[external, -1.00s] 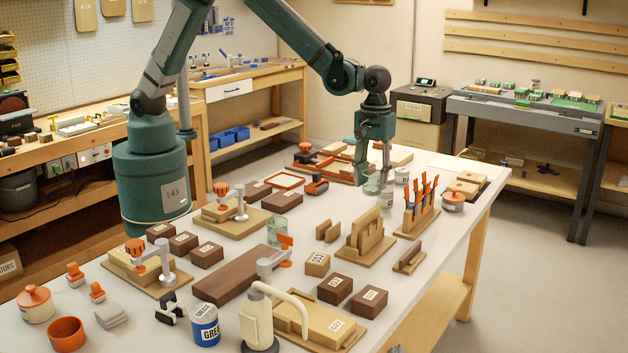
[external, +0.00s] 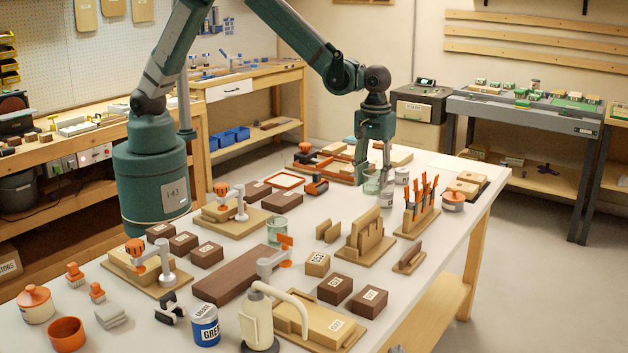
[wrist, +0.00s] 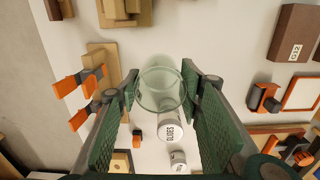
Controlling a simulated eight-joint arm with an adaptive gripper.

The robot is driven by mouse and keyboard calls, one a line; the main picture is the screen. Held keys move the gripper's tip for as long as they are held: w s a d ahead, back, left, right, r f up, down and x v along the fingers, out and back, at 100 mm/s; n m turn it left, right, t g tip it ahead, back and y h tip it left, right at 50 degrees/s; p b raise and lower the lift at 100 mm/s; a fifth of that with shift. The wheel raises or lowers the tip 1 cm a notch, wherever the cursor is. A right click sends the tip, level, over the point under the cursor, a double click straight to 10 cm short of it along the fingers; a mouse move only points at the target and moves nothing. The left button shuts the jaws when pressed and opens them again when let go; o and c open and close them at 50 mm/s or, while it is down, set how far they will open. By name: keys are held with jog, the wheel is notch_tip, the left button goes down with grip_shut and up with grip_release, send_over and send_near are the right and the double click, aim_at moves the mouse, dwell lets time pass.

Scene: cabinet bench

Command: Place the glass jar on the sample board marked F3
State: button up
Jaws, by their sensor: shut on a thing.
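My gripper (external: 375,168) is over the far part of the table, its fingers shut on a clear greenish glass jar (external: 371,183). The jar also shows in the wrist view (wrist: 160,85), upright between the two green finger pads (wrist: 165,98). I cannot tell how far its base is from the table. A second glass jar (external: 277,230) stands mid-table, apart from my gripper. Several brown labelled blocks lie about, one marked G12 (wrist: 292,48) in the wrist view. The marking F3 cannot be read on any of them.
White labelled cans (wrist: 171,127) stand close beside the held jar. A rack of orange-handled tools (external: 422,208) and a slotted wooden stand (external: 368,240) are nearer the front. An orange frame (external: 286,180) lies to the left. Bare white tabletop shows between them.

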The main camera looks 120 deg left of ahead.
notch_tip(320, 180, up, 8)
jog(key=p, duration=0.2)
send_over(400, 156)
jog(key=shift+a+f, duration=0.15)
jog(key=shift+f, duration=2.3)
jog(key=shift+f, duration=0.1)
jog(key=shift+f, duration=3)
jog(key=shift+f, duration=0.1)
jog(key=shift+f+b, duration=0.3)
jog(key=shift+f, duration=1.5)
jog(key=shift+f, duration=0.1)
